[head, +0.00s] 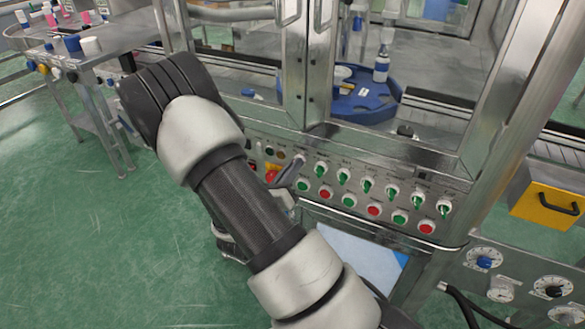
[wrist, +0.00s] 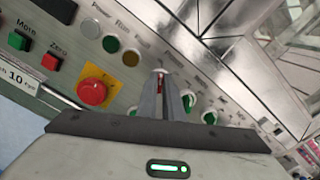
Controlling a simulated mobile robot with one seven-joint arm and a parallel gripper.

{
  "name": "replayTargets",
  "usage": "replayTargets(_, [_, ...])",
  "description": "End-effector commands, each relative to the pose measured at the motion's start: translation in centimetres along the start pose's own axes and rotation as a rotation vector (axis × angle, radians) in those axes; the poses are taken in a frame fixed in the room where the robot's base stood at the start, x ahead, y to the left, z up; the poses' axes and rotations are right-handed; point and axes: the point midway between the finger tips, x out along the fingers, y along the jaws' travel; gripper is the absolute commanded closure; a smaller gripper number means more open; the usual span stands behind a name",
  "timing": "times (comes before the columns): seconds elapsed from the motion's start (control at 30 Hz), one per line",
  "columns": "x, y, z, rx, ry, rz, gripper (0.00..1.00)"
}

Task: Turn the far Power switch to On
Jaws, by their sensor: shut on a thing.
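My gripper (head: 290,174) is at the left end of the control panel. In the wrist view its two fingers (wrist: 160,92) are closed together on the leftmost rotary switch (wrist: 159,72) of the top row. The fingers cover most of that switch; a little red shows between them. Its pale rim also shows in the head view (head: 299,157). Its label and exact turn angle cannot be read. The other top-row switches, such as the one beside it (head: 320,169), have green handles.
Below the row are green and red buttons (head: 325,193). A red emergency button (wrist: 92,92) on a yellow plate sits close to my fingers. Round indicator lamps (wrist: 130,58) are above it. A glass-fronted machine with a blue round table (head: 372,105) stands behind.

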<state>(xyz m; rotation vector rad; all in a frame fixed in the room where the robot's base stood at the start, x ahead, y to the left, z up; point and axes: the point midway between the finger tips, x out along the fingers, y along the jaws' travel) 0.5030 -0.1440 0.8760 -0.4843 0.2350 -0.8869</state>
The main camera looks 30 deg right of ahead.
Motion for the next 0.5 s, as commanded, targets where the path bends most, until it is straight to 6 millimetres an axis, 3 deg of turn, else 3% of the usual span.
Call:
replayTargets(0.27, [-0.03, -0.01, -0.12, 0.074, 0.001, -0.001, 1.00])
replayTargets(0.5, [-0.08, 0.00, -0.24, 0.249, 0.002, 0.000, 1.00])
